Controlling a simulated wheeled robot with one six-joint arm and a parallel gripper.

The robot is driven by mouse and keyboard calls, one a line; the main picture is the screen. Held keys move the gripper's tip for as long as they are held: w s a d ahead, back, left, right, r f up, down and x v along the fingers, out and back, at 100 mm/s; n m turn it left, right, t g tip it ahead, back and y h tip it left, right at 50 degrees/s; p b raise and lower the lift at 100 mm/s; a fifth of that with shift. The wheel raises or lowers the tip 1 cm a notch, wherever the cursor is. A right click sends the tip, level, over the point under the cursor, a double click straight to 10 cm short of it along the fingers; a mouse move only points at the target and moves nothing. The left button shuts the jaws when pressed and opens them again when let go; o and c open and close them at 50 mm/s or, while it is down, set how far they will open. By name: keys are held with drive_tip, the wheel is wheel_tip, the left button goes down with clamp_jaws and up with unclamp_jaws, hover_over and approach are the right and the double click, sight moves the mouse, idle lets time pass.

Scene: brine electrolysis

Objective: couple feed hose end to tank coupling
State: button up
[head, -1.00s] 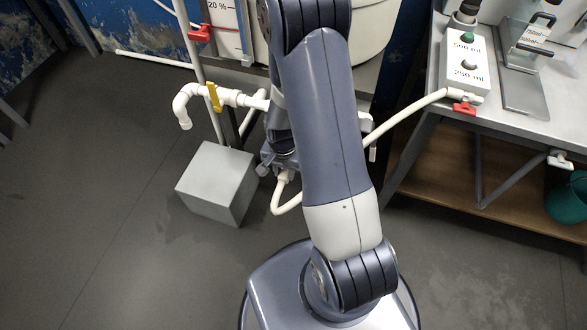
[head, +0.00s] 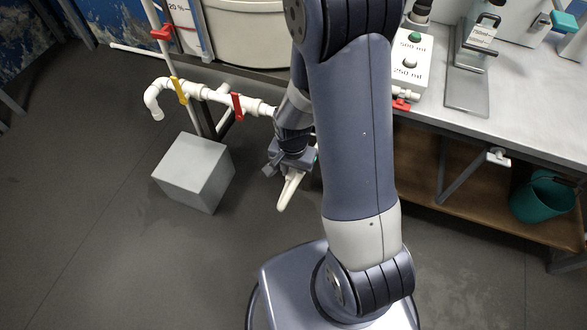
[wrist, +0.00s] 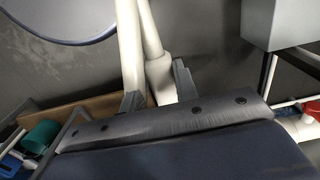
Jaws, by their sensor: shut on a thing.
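My gripper (head: 290,168) is shut on the white feed hose end (head: 290,190), below and right of the pipework in the head view. The wrist view shows the hose's thicker sleeve (wrist: 160,78) between my gripper's fingers (wrist: 158,92), with another length of white hose beside it. A white pipe with a yellow-handled valve and a red-handled valve (head: 238,106) runs from the tank stand. Its right end (head: 268,110), which looks like the tank coupling, points towards my arm. My gripper is apart from it. My arm hides the rest of the hose.
A grey box (head: 195,172) stands on the floor left of my gripper. The cream tank (head: 245,35) is behind the pipework. A steel bench (head: 510,110) with a dosing box (head: 408,66) is at the right, above a shelf with a teal bucket (head: 543,196). The floor at front left is clear.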

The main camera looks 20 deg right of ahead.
drive_tip(key=shift+w+d, duration=0.85)
drive_tip(key=shift+w, duration=0.3)
drive_tip(key=shift+w+d, duration=0.8)
drive_tip(key=shift+w, duration=0.3)
drive_tip(key=shift+w+d+r+b, duration=0.1)
drive_tip(key=shift+w+d, duration=0.35)
drive_tip(key=shift+w, duration=0.2)
drive_tip(key=shift+w+d+f+b, duration=0.1)
drive_tip(key=shift+w+d, duration=0.35)
drive_tip(key=shift+w, duration=0.25)
drive_tip(key=shift+w+d+r+b, duration=0.1)
drive_tip(key=shift+w+d, duration=0.35)
drive_tip(key=shift+w, duration=0.2)
idle(3.4)
drive_tip(key=o, duration=1.1)
drive_tip(key=shift+s, duration=0.1)
